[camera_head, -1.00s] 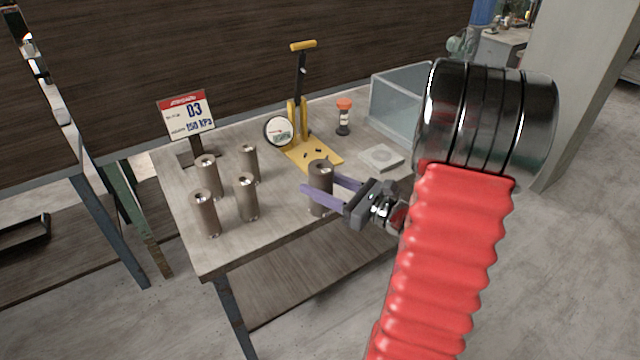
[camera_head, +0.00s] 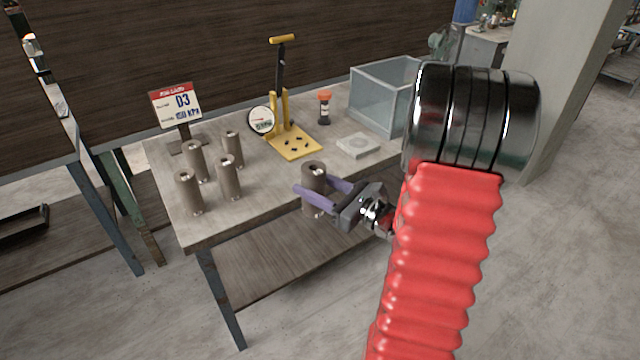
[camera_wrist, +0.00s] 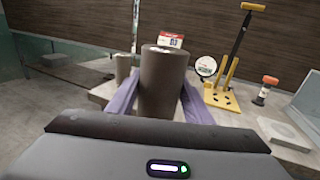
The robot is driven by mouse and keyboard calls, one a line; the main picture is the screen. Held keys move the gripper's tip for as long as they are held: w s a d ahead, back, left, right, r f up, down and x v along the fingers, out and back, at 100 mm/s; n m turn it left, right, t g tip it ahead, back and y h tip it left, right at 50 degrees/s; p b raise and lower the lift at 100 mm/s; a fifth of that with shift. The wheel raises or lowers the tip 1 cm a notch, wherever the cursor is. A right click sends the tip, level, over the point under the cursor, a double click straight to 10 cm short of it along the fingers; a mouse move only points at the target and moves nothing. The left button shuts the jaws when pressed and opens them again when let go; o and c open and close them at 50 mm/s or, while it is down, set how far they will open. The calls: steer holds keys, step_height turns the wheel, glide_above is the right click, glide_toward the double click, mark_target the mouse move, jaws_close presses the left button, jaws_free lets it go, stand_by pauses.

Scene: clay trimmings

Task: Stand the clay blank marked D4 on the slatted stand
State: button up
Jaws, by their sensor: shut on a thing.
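My gripper (camera_head: 312,189) is shut on a brown-grey clay cylinder (camera_head: 313,172), its two purple fingers on either side. The cylinder is upright, and its lower end overlaps the table's front edge in the head view. In the wrist view the held cylinder (camera_wrist: 163,85) stands between the fingers, hiding part of what is behind it. No mark D4 is readable on it. Several similar cylinders stand upright at the table's left, one at the front left (camera_head: 188,192). A sign (camera_head: 175,106) behind them reads D3 and 150 kPa. I cannot make out a slatted stand.
The wooden table (camera_head: 255,195) carries a yellow lever press (camera_head: 295,146) with a round dial, an orange-capped bottle (camera_head: 324,107), a flat grey block (camera_head: 358,145) and a pale open box (camera_head: 378,105). Bare tabletop lies between the cylinders and the press. A pillar stands at right.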

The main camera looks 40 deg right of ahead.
steer(key=w+a+f+n+y, duration=0.1)
steer(key=w+a+f, duration=0.2)
steer(key=a+f, duration=0.5)
steer(key=w+a+f+n+g+y, duration=0.1)
steer(key=w+a+f+y, duration=0.1)
steer(key=a+f, duration=0.7)
steer(key=w+a, duration=0.1)
steer(key=a, duration=0.5)
steer(key=shift+a+f+y, duration=0.2)
steer(key=shift+f+y, duration=0.1)
steer(key=shift+d, duration=0.1)
